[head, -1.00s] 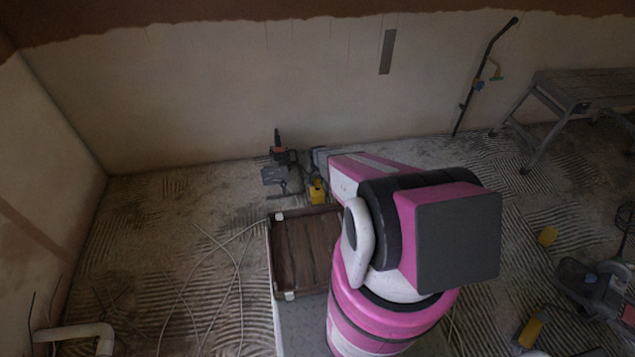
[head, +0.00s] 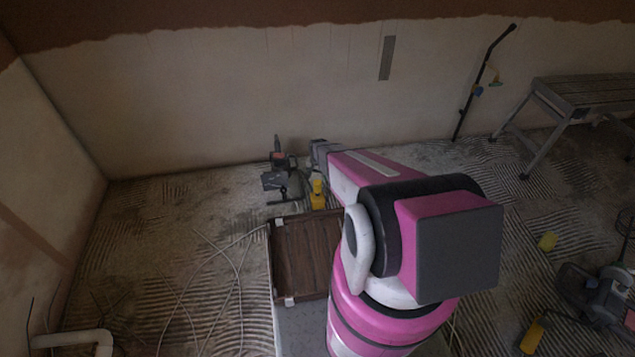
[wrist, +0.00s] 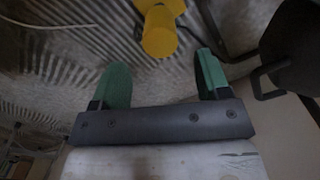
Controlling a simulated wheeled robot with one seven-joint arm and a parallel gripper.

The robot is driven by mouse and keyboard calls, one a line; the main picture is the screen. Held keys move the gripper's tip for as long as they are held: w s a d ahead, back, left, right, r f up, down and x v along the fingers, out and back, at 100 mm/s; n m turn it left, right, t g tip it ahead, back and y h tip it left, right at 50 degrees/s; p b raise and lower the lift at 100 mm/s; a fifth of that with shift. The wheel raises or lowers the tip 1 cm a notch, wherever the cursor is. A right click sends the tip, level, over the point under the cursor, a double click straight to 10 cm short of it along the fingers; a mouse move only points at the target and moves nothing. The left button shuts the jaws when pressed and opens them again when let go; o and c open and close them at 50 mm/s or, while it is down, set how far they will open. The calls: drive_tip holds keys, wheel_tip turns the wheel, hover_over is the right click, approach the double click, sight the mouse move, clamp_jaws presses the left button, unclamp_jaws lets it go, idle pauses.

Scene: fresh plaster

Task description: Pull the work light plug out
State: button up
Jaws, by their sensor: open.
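A yellow cylindrical piece (wrist: 160,34) lies at the top middle of the wrist view, just beyond the fingertips. I cannot tell for certain whether it is the work light plug. A yellow piece (head: 318,194) also shows in the head view, on the floor near the far wall beside my forearm. My gripper (wrist: 163,68) is open, with its two green fingers spread and nothing between them. The yellow piece is roughly in line with the gap. In the head view my arm hides the fingers. No socket can be made out clearly.
A brown tray (head: 273,262) lies left of my arm, with pale cables (head: 238,275) beside it. A dark tool (head: 277,180) stands by the wall. A work bench (head: 580,92) and a machine (head: 608,295) are at the right. A dark rounded object (wrist: 290,50) is near the right finger.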

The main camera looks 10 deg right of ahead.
sight(318, 182)
wheel_tip(318, 182, up, 4)
drive_tip(key=shift+r, duration=0.1)
idle(0.4)
drive_tip(key=s+r+n, duration=0.2)
drive_tip(key=s+r, duration=0.8)
drive_tip(key=r, duration=0.4)
drive_tip(key=s+r+n, duration=0.3)
drive_tip(key=s+r, duration=0.8)
drive_tip(key=r, duration=0.4)
drive_tip(key=shift+s+r, duration=0.15)
drive_tip(key=shift+r, duration=0.1)
